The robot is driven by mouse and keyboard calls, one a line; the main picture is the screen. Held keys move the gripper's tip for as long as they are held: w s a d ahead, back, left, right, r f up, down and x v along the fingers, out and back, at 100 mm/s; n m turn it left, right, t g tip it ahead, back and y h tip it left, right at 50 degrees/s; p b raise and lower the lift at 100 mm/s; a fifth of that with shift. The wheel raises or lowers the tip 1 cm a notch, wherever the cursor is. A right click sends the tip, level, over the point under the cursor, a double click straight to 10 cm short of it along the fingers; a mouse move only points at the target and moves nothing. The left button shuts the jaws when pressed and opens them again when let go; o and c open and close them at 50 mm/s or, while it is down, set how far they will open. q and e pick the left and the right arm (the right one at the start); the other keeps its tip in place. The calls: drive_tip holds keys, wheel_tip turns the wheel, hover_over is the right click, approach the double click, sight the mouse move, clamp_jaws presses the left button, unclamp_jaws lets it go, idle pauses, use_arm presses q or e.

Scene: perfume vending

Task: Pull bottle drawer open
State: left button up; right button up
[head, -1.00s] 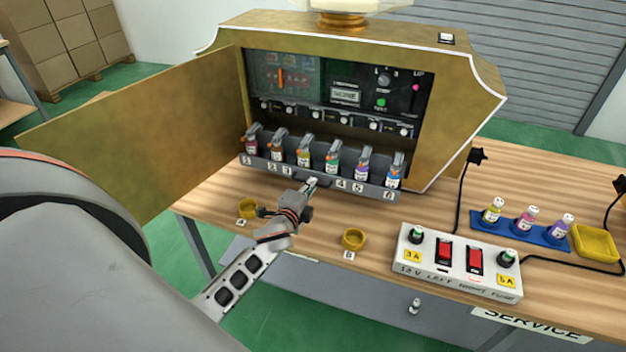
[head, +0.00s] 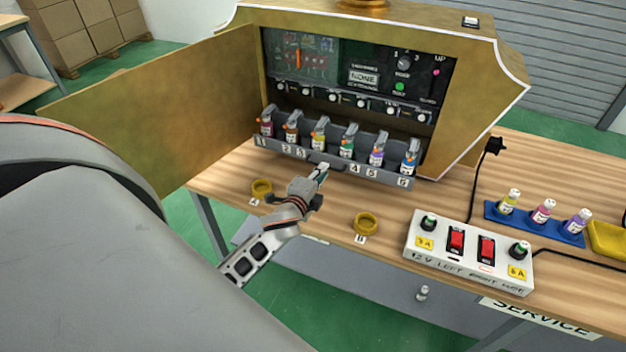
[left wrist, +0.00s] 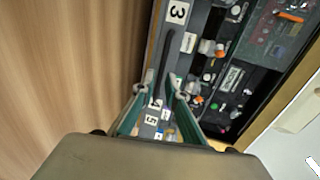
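The bottle drawer (head: 386,174) is a grey tray with numbered labels at the bottom of the gold machine's opening. Several small coloured bottles stand in it. Its dark bar handle (left wrist: 167,66) is at the middle of the front, and it also shows in the head view (head: 318,158). My left gripper (head: 322,170) is in front of this handle. In the left wrist view, its two green-sided fingers (left wrist: 160,86) are apart, with the handle's near end in line with the gap. Whether they touch it I cannot tell. My right gripper is not in view.
The machine's door (head: 160,110) stands open at left. Yellow cups (head: 262,188) and (head: 366,223) sit on the table below the drawer. A white switch box (head: 470,252) and a blue bottle rack (head: 535,222) are at right.

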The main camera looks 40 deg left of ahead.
use_arm(q)
drive_tip(key=v, duration=0.9)
drive_tip(key=shift+s, duration=0.35)
drive_tip(key=shift+r, duration=0.1)
drive_tip(key=s+d+f+n+g+h, duration=0.4)
drive_tip(key=s+d+f+n, duration=0.6)
drive_tip(key=s+d+f, duration=0.5)
drive_tip(key=s+d+h, duration=0.1)
drive_tip(key=d+h, duration=0.1)
drive_tip(key=d, duration=0.1)
drive_tip(key=shift+f+n+h, duration=0.25)
drive_tip(key=shift+n+h, duration=0.05)
drive_tip(key=shift+n, duration=0.1)
idle(0.6)
